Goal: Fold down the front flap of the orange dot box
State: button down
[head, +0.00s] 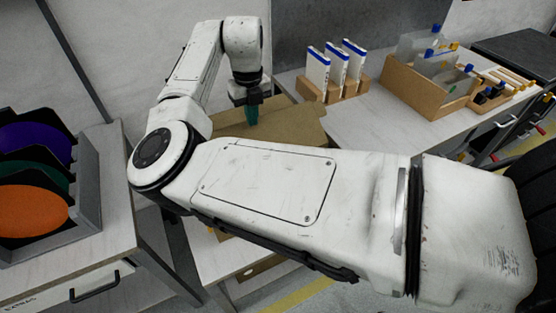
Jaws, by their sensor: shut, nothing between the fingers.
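A brown cardboard box (297,123) is on the light table, partly behind my arm. Its upper cardboard surface shows around my gripper; no orange dot is visible. I cannot tell the front flap apart or see its angle, as my arm hides the near side. My gripper (251,116) points down over the cardboard, its teal fingers shut and empty. I cannot tell whether the fingertips touch the cardboard.
Blue-topped white cards (337,65) stand in a wooden holder behind the box. A wooden organizer (412,92) is to the right. A grey rack (88,190) with coloured discs stands at left. Table space (372,125) right of the box is clear.

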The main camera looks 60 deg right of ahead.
aim_at(254, 134)
jog(key=shift+f, duration=0.1)
jog(key=shift+f+b, duration=1.9)
jog(key=shift+f, duration=1.6)
jog(key=shift+r, duration=0.2)
notch_tip(254, 134, up, 12)
jog(key=p, duration=0.9)
